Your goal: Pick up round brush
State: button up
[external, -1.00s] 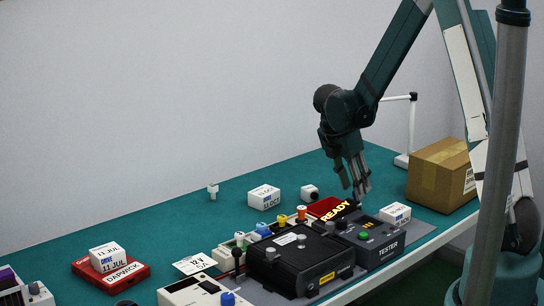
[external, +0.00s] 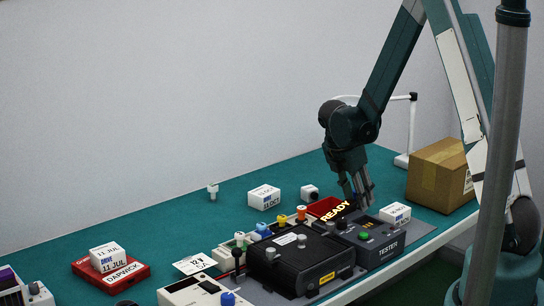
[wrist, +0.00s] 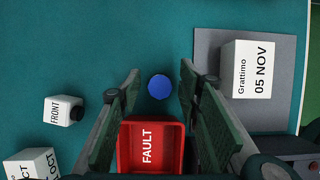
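A round blue thing (wrist: 159,87), seen from above in the wrist view, lies on the green mat between my fingertips. It is the only round item there that could be the round brush; no bristles show. My gripper (wrist: 160,80) is open, with one finger on each side of it and clear gaps to both. How high the fingertips are above it I cannot tell. In the external view my gripper (external: 362,198) points down behind the READY sign and tester.
A red FAULT tray (wrist: 150,150) lies close below the blue thing. A white 05 NOV box (wrist: 248,70) on a grey pad is to the right, and a white FRONT block (wrist: 62,110) to the left. The tester (external: 382,245) and a cardboard box (external: 440,178) stand near my gripper.

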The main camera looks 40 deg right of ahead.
jog(key=c, duration=0.9)
jog(key=shift+c, duration=0.2)
jog(key=shift+r, duration=0.15)
jog(key=shift+r, duration=4.85)
